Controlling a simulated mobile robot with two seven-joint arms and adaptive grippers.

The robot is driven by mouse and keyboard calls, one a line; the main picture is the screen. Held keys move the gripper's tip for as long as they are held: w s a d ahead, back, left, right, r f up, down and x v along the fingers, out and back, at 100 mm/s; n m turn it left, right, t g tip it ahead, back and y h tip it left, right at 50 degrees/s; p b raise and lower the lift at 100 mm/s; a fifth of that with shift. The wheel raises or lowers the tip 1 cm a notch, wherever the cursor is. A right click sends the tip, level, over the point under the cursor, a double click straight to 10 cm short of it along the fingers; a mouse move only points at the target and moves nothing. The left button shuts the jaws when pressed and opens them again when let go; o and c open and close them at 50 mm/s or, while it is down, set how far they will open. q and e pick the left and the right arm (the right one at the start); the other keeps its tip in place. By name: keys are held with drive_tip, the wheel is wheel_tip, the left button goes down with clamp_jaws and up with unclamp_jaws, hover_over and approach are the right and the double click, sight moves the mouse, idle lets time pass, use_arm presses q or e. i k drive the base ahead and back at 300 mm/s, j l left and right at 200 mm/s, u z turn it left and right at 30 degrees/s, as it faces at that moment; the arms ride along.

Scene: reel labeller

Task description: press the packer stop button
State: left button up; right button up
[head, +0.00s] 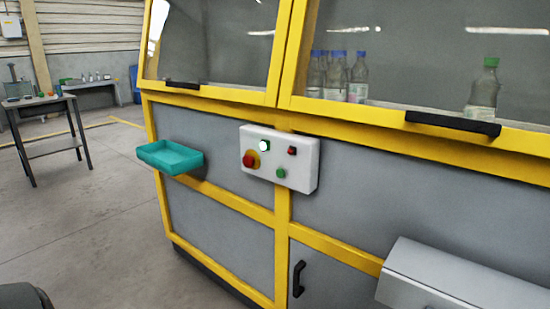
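A white control box (305,165) is mounted on the yellow-framed grey machine, near the middle of the head view. It carries a large red mushroom button (248,160) on a yellow base at its left. A lit, whitish-green round button (264,146) sits at the upper left. A small red square-looking button (292,151) sits at the upper right. A green round button (281,173) is below it. Labels are too small to read, so which one is the packer stop button cannot be read off. Neither of my grippers is in view.
A teal tray (170,157) juts from the machine left of the box. A grey sloped housing (455,276) sticks out at lower right. Bottles (357,80) stand behind the windows. Black handles (452,123) protrude. Open concrete floor lies at left, with a table (42,101) beyond.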

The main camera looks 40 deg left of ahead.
sight(249, 160)
drive_tip(key=u, duration=1.4)
